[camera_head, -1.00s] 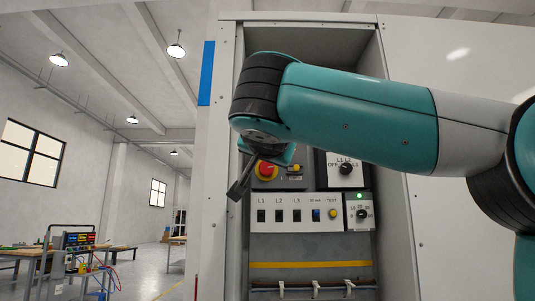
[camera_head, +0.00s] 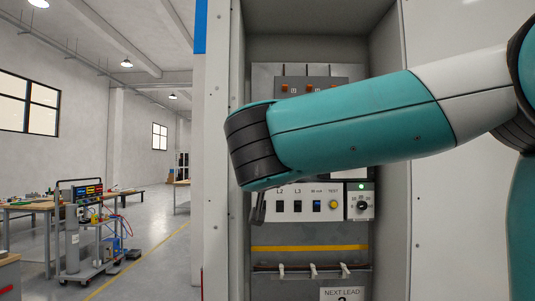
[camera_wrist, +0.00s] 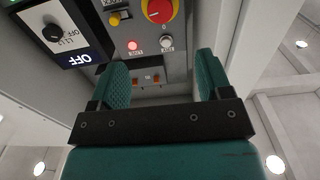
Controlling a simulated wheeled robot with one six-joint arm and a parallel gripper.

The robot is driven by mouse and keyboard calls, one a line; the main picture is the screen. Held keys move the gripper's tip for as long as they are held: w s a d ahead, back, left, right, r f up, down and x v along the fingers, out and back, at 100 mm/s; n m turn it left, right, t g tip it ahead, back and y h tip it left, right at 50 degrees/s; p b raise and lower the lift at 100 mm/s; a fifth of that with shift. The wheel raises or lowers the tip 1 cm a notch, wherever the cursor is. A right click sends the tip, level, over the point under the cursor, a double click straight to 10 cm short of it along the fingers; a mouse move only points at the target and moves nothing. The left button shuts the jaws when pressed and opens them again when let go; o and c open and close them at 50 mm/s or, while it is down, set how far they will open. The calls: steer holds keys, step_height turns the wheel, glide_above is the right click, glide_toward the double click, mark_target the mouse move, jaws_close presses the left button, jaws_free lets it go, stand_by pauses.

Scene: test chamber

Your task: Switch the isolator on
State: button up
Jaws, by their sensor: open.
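The isolator, a red rotary knob on a yellow plate (camera_wrist: 160,10), is at the top edge of the wrist view, partly cut off. A "0" shows beside the knob. In the head view it is hidden behind my arm. My gripper (camera_wrist: 163,80) is open and empty, its two green pads apart. The knob lies beyond the fingertips in the wrist view, not between the pads. In the head view only a dark part of my gripper (camera_head: 258,208) shows below my arm.
A lit red lamp (camera_wrist: 133,45) and a pale button (camera_wrist: 166,41) sit beside the isolator. A black selector knob (camera_wrist: 52,33) marked OFF is at left. The switch row (camera_head: 297,206) and a dial with green lamp (camera_head: 361,204) are below my arm. Cabinet walls (camera_head: 390,130) enclose the panel.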

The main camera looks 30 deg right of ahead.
steer(key=p+x, duration=0.6)
steer(key=x, duration=0.9)
steer(key=shift+d, duration=0.1)
steer(key=c, duration=0.9)
